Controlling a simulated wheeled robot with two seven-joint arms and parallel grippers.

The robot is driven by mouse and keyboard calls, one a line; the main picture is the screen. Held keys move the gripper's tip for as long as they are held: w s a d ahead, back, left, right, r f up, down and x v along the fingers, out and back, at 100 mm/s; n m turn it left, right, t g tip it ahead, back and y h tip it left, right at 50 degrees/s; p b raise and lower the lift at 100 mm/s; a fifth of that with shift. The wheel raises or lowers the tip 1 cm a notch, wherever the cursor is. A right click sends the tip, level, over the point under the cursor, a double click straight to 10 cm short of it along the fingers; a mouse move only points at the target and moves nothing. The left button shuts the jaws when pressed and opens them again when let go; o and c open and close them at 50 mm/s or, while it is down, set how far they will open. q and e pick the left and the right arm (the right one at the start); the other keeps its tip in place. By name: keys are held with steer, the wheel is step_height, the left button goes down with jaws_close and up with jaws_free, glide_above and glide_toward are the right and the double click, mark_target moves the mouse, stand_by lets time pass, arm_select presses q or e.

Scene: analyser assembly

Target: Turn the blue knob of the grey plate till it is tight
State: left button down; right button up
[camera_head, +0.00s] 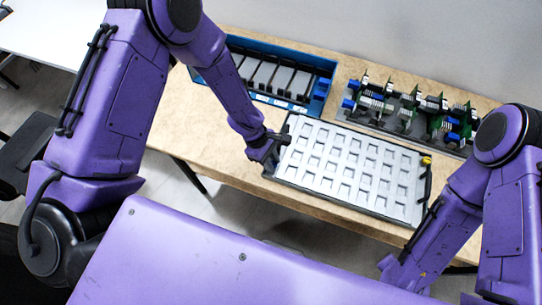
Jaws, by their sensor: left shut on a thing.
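The grey plate (347,167) lies flat on the table, with rows of square pockets and a dark rim. My left gripper (278,141) is at the plate's back left corner, shut. The blue knob does not show; the fingers cover the spot where they close, so I take it to be between them. How tight the knob is cannot be seen. A yellow knob (426,161) shows at the plate's back right corner. My right arm comes down at the right, in front of the table; its gripper's fingers are not visible.
A blue tray (322,88) with dark and grey slotted parts stands behind the plate at the left. A dark rack (388,127) with green boards and blue parts stands at the back right. Bare wooden tabletop (187,137) shows left of the plate.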

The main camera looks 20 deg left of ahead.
arm_select(q)
steer(key=shift+r+m+g, duration=0.25)
steer(key=shift+m+g, duration=0.05)
steer(key=shift+m, duration=0.4)
steer(key=shift+w+f+m+g+y, duration=0.1)
steer(key=shift+f+m+g+y, duration=0.2)
steer(key=shift+m, duration=0.5)
arm_select(e)
steer(key=shift+r, duration=0.9)
arm_select(q)
steer(key=c, duration=1.2)
jaws_free()
steer(key=shift+o, duration=0.2)
steer(key=b+v, duration=0.1)
steer(key=v, duration=0.9)
steer(key=shift+r, duration=0.3)
arm_select(e)
steer(key=shift+f, duration=0.9)
